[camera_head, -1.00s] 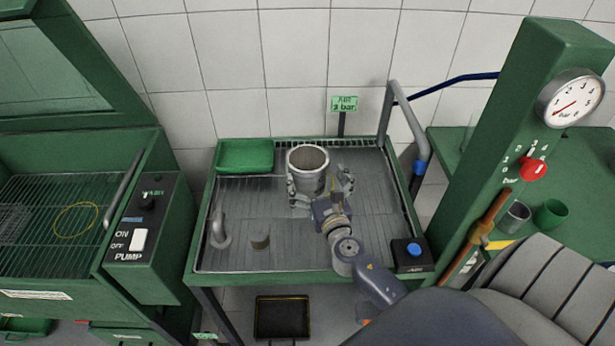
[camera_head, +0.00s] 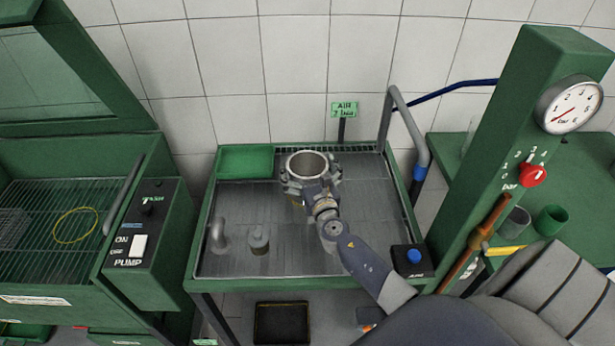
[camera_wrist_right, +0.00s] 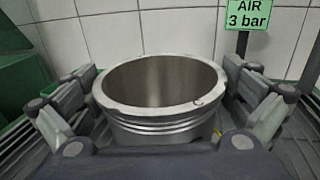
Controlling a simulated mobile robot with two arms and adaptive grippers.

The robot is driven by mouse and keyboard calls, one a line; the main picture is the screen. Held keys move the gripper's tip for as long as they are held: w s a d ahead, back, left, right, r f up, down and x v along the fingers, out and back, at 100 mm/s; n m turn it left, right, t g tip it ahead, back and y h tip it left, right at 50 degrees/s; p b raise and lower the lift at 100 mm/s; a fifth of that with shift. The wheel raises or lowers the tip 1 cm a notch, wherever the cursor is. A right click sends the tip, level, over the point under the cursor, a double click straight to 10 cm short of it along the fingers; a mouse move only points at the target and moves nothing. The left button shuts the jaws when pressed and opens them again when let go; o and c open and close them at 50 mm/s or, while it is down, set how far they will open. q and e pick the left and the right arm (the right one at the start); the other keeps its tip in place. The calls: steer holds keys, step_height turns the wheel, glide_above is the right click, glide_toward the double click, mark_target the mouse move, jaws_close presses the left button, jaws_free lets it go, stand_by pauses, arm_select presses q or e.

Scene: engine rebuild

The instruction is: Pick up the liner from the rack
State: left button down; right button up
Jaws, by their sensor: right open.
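The liner (camera_head: 307,163) is a grey metal cylinder with an open top, standing upright on the rack (camera_head: 270,200) toward its back. In the right wrist view the liner (camera_wrist_right: 160,92) fills the middle, with ridges below its rim. My right gripper (camera_head: 311,176) is open, with its fingers on both sides of the liner. The wrist view shows the fingers (camera_wrist_right: 160,110) left and right of the wall; I cannot tell whether they touch it. The liner's lower part is hidden behind my gripper. My left gripper is not in view.
A green tray (camera_head: 246,161) sits at the rack's back left. A blue button box (camera_head: 413,257) is at the front right corner. A curved pipe (camera_head: 408,130) rises at the right.

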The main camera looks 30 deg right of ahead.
steer(key=c, duration=1.1)
steer(key=shift+o, duration=0.2)
steer(key=shift+r, duration=0.15)
